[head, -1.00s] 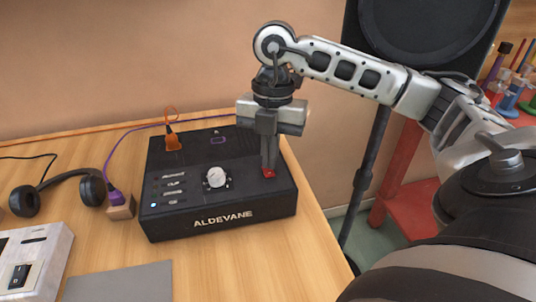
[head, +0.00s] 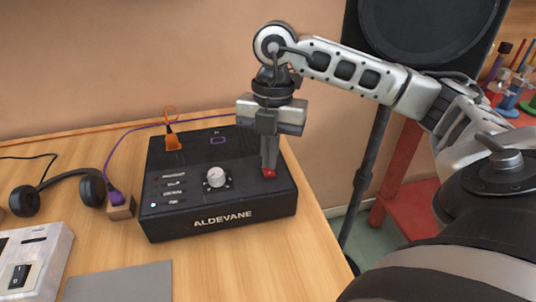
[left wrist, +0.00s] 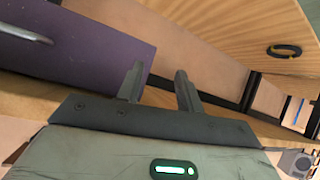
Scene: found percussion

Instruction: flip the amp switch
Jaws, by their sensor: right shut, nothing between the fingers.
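The black ALDEVANE amp (head: 240,200) sits on the wooden desk in the head view. Its red switch (head: 269,173) is at the right of the top face, partly hidden by my fingertips. A white knob (head: 216,177) is in the middle of the top face, and one small light glows at the lower left. My right gripper (head: 268,168) is shut and empty, pointing down, with its tips at the red switch. I cannot tell whether they press it. My left gripper (left wrist: 158,85) shows only in the left wrist view, its two fingers apart with nothing between them.
An orange plug (head: 173,142) and a purple plug (head: 115,197) with cables are at the amp's back and left. Headphones (head: 55,193), a light box with a black rocker switch (head: 18,275) and a grey pad (head: 118,283) lie left. A speaker (head: 425,35) stands behind my right arm.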

